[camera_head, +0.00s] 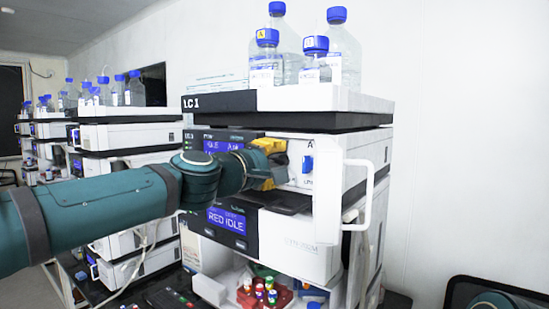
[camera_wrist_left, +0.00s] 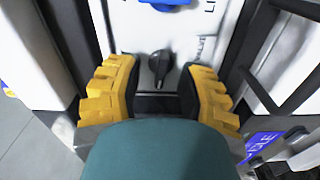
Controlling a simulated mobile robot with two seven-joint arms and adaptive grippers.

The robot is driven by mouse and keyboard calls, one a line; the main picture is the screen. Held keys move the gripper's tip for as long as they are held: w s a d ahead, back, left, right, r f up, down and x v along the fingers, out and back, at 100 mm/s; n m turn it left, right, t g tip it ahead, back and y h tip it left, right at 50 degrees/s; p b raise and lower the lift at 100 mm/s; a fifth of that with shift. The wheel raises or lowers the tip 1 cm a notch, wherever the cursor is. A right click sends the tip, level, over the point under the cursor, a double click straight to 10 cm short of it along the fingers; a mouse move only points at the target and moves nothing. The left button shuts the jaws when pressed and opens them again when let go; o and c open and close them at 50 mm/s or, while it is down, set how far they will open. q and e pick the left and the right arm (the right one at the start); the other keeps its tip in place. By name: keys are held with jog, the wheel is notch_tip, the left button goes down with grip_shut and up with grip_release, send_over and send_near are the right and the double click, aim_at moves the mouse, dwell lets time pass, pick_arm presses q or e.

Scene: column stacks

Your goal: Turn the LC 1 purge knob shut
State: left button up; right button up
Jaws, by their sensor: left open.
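The LC 1 stack (camera_head: 218,103) stands in the middle of the head view. In the left wrist view the black purge knob (camera_wrist_left: 161,64) sits on a white panel (camera_wrist_left: 130,14), its pointer lying roughly up and down in the picture. My left gripper (camera_wrist_left: 158,88) is open, with one yellow finger on each side of the knob and a visible gap to each. In the head view my left gripper (camera_head: 270,150) reaches into the stack's upper module and hides the knob. A blue part (camera_head: 307,164) is on the panel near it. My right gripper is not in view.
An open white door with a handle (camera_head: 364,195) stands just right of the panel. Solvent bottles (camera_head: 266,62) stand on top of the stack. Capped vials in a red holder (camera_head: 250,298) sit below. More stacks (camera_head: 125,135) stand at the left.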

pick_arm(q)
grip_shut()
jog(key=shift+m, duration=0.3)
jog(key=m+b, duration=0.1)
jog(key=m, duration=0.2)
jog(key=shift+m, duration=0.3)
jog(key=m+b, duration=0.2)
jog(key=m, duration=0.1)
jog(key=shift+m, duration=0.3)
jog(key=m+b, duration=0.2)
jog(key=m, duration=0.2)
jog(key=shift+s+d+m, duration=0.1)
jog(key=shift+m, duration=0.2)
jog(key=shift+r+m+b, duration=0.15)
jog(key=shift+m+b, duration=1.1)
jog(key=shift+m, duration=0.75)
